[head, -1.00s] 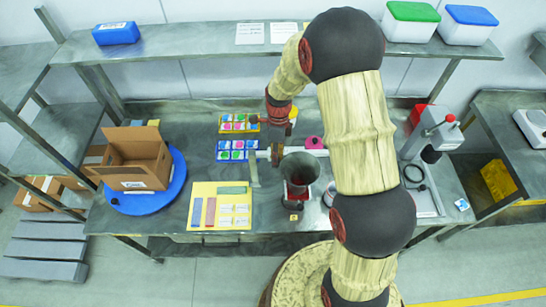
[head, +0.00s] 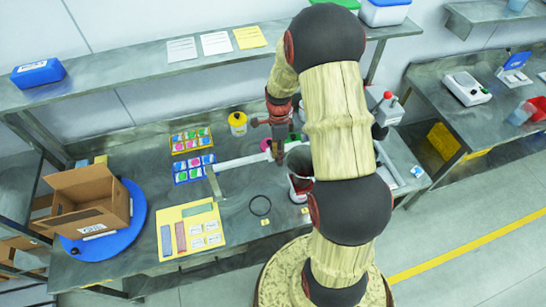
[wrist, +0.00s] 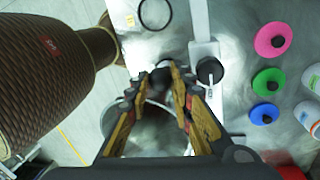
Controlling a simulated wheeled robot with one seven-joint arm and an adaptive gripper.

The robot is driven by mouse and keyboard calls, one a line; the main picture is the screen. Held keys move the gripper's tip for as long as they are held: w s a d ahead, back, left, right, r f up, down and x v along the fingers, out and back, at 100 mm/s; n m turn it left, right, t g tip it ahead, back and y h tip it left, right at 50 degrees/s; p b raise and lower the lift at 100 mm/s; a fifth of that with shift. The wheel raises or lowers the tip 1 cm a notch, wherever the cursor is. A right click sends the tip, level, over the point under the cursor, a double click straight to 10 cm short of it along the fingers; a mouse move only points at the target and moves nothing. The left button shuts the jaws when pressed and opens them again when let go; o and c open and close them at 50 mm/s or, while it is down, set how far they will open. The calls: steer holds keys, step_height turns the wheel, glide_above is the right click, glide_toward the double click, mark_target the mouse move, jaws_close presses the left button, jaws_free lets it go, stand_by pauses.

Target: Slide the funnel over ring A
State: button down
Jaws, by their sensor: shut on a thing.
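In the wrist view, my gripper (wrist: 158,80) is closed in around a small dark part, and the funnel's round rim (wrist: 118,135) shows beneath the fingers. My gripper seems to hold the funnel by its side; the exact contact is hidden. A thin black ring (head: 260,205) lies flat on the table to the left of the funnel, beside a small yellow label I cannot read. It also shows at the top of the wrist view (wrist: 155,12). The funnel is apart from this ring.
A white bar (head: 240,163) stands behind the ring. A yellow card (head: 188,232) lies left of it. A cardboard box (head: 88,205) sits on a blue turntable (head: 138,205). Coloured knobbed discs (wrist: 272,40) lie right in the wrist view. A second label (head: 305,210) is near the funnel.

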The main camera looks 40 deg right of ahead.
steer(key=shift+d+r, duration=0.1)
steer(key=shift+d, duration=0.1)
steer(key=c, duration=1.9)
jaws_free()
steer(key=shift+o, duration=0.4)
steer(key=shift+d, duration=0.2)
steer(key=shift+a, duration=0.1)
step_height(320, 180, up, 12)
steer(key=w+d, duration=0.1)
steer(key=w, duration=0.1)
steer(key=shift+f, duration=0.2)
